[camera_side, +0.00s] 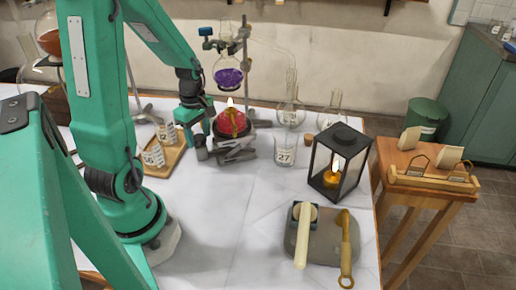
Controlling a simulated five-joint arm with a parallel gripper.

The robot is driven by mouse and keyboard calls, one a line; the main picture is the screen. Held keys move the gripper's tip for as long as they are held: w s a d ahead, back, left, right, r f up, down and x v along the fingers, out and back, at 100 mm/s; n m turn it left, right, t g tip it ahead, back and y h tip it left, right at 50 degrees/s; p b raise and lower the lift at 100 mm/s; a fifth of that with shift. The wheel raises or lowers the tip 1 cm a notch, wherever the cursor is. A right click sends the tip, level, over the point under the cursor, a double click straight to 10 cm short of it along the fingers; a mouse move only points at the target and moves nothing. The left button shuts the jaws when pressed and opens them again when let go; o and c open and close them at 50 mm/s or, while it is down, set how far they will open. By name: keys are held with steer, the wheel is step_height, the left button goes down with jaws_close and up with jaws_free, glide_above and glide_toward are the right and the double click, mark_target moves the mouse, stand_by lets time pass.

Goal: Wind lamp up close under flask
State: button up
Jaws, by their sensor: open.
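The lamp (231,123), red and lit, stands on a low dark lab jack (236,152). The round flask (228,74) holds purple liquid and hangs above it from a clamp. A clear gap shows between the flame and the flask's bottom. My gripper (203,146) is open and points down at the left side of the jack, near the lamp. Whether its fingers touch the jack or stand around its knob cannot be told. The knob itself is not clearly visible.
A wooden tray (158,168) with labelled cups lies left of my gripper. A beaker marked 27 (284,152) and glass flasks stand right of the jack. A black lantern (338,163) and a grey slab (323,247) with tools are farther right. The white table's front middle is clear.

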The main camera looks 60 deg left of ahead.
mark_target(199, 137)
steer(key=shift+w+a+r+n, duration=0.1)
steer(key=shift+w+n, duration=0.05)
steer(key=shift+n, duration=0.85)
steer(key=shift+r, duration=0.2)
step_height(199, 137, up, 7)
steer(key=shift+r, duration=0.1)
steer(key=s+d+r+m+t, duration=0.1)
steer(key=d+r+m+t, duration=0.3)
steer(key=d+m, duration=0.65)
steer(key=s+d+r+m+t, duration=0.1)
steer(key=d+r+m+t, duration=0.1)
steer(key=d+r+m, duration=0.9)
steer(key=w+d+f+g+h, duration=0.1)
steer(key=w+d+f+g, duration=0.1)
steer(key=w+d+f, duration=0.2)
steer(key=shift+d+f, duration=0.35)
steer(key=shift+f, duration=0.95)
